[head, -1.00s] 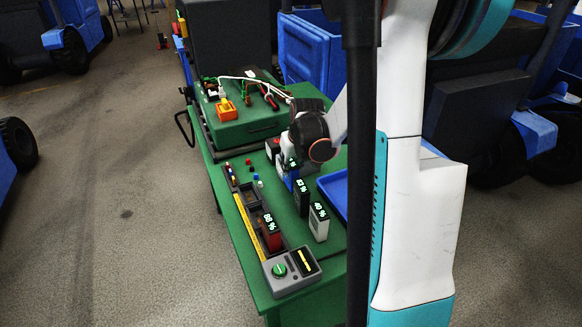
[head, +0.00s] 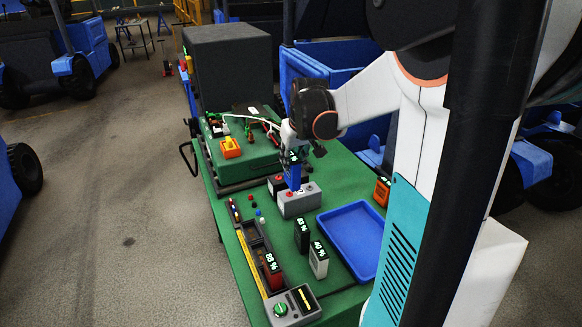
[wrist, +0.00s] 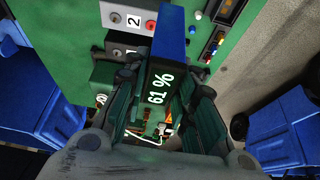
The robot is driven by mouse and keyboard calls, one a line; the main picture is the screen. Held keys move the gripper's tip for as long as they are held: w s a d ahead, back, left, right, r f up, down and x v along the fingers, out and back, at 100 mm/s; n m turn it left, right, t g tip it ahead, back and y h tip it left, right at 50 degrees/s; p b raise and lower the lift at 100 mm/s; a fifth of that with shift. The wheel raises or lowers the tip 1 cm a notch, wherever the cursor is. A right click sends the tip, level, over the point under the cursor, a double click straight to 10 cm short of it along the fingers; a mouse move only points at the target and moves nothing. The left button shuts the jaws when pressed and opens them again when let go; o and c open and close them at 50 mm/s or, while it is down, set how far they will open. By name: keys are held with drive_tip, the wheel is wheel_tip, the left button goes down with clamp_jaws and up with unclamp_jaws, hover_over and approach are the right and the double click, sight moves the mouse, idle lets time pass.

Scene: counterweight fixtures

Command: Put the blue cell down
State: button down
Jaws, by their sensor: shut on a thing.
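The blue cell (head: 293,177) hangs upright below my gripper (head: 292,153) in the head view. In the wrist view the blue cell (wrist: 171,35) lies between both fingers of my gripper (wrist: 160,98), and its dark top reads 61 %. The gripper is shut on it. In the head view the cell's lower end overlaps a grey block (head: 298,204) with red buttons. I cannot tell whether they touch.
A blue tray (head: 330,222) lies right of the standing cells, 63 % (head: 302,237) and 40 % (head: 319,262). A red cell (head: 272,272) sits in the long rack at the front left. An orange cell (head: 382,192) stands at the right. A green case (head: 245,158) is behind.

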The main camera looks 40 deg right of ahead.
drive_tip(key=shift+w+a+r, duration=0.1)
drive_tip(key=shift+a+r, duration=0.2)
drive_tip(key=shift+r, duration=0.05)
drive_tip(key=w+a+r+p, duration=0.2)
drive_tip(key=w+a, duration=0.2)
drive_tip(key=a, duration=0.9)
wheel_tip(320, 180, down, 20)
drive_tip(key=b, duration=0.6)
drive_tip(key=shift+w+f, duration=0.15)
drive_tip(key=shift+f+b, duration=0.2)
drive_tip(key=shift+b, duration=0.15)
drive_tip(key=c, duration=1.3)
unclamp_jaws()
drive_tip(key=shift+r, duration=0.2)
